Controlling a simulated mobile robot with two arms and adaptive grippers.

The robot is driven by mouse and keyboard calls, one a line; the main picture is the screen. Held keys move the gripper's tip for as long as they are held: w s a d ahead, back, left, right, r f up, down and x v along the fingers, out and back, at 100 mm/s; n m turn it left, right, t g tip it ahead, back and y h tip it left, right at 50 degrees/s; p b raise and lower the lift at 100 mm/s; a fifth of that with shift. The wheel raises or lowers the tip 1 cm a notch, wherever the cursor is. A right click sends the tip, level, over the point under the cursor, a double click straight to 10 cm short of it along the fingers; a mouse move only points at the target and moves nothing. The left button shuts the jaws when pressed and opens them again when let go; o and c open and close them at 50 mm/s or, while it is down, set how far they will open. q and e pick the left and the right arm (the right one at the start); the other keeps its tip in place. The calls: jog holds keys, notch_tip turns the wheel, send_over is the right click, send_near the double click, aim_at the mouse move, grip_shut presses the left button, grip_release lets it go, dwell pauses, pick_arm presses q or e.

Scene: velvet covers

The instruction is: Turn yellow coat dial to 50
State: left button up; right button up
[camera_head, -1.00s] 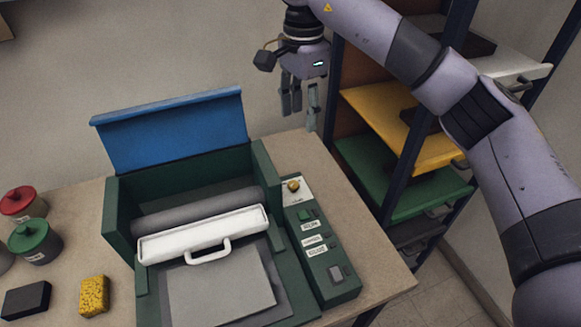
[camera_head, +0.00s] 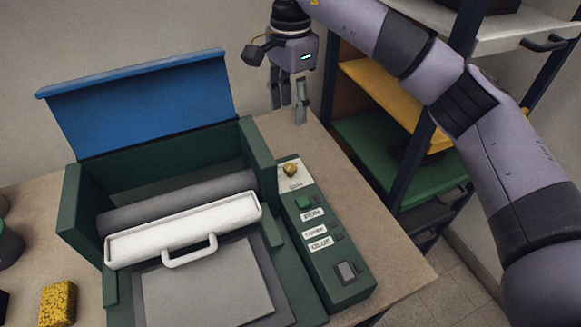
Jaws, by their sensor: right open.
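The yellow dial (camera_head: 290,170) is a small round knob on a white plate at the far end of the green control panel (camera_head: 325,268), right of the machine. Its pointer setting is too small to read. My right gripper (camera_head: 288,112) hangs fingers down beyond the panel's far end, above the back of the table. It is open, empty and apart from the dial. My left gripper is not in view.
The green machine (camera_head: 85,215) has a raised blue lid (camera_head: 145,105) and a white handled tray (camera_head: 185,232). Below the dial are labelled buttons and a switch. A yellow sponge (camera_head: 58,303) lies at left. A shelf rack (camera_head: 395,185) stands close at right.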

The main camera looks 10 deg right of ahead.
aim_at(291, 166)
notch_tip(291, 166, down, 17)
jog(key=p, duration=0.3)
jog(key=shift+s+r, duration=0.1)
jog(key=shift+r, duration=0.1)
jog(key=shift+c, duration=0.6)
grip_shut()
